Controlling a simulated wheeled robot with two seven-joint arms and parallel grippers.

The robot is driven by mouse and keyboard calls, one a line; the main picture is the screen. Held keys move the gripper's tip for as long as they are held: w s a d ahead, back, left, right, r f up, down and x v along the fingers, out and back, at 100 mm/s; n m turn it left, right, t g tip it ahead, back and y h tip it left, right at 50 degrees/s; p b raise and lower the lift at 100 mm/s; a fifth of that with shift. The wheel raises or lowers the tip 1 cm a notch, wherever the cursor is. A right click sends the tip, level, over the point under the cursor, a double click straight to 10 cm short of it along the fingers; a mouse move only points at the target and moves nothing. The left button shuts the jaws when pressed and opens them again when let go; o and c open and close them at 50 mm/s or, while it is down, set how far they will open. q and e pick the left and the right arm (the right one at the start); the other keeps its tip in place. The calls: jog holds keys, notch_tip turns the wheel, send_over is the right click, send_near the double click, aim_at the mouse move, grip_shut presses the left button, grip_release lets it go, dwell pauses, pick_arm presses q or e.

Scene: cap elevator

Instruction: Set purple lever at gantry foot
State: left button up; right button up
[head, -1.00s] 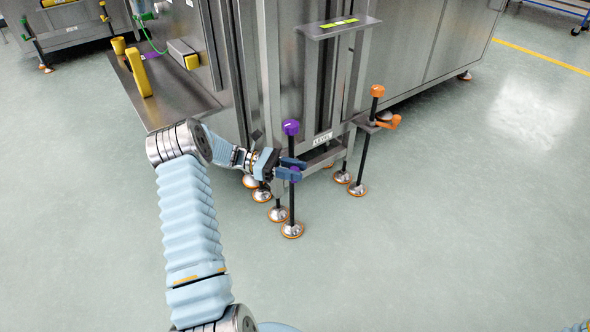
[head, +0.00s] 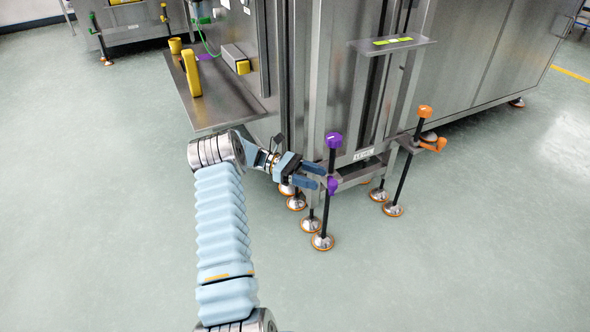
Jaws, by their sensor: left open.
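The purple lever (head: 332,186) is a small purple piece low on a black upright rod at the near corner foot of the steel gantry (head: 303,95). A purple knob (head: 333,139) caps the same rod, which ends in a round silver foot (head: 322,241) with an orange rim on the floor. My left gripper (head: 318,176) is open just left of the lever, its blue fingers pointing right toward it. Whether a fingertip touches the lever I cannot tell. My right gripper is not in view.
A similar rod with an orange knob (head: 425,111) and orange lever (head: 441,145) stands to the right. A steel shelf (head: 222,105) with a yellow handle (head: 191,73) juts out above my left forearm. Open floor lies in front and right.

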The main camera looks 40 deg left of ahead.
pick_arm(q)
jog(key=v, duration=0.7)
jog(key=shift+a, duration=0.3)
jog(key=shift+s, duration=0.1)
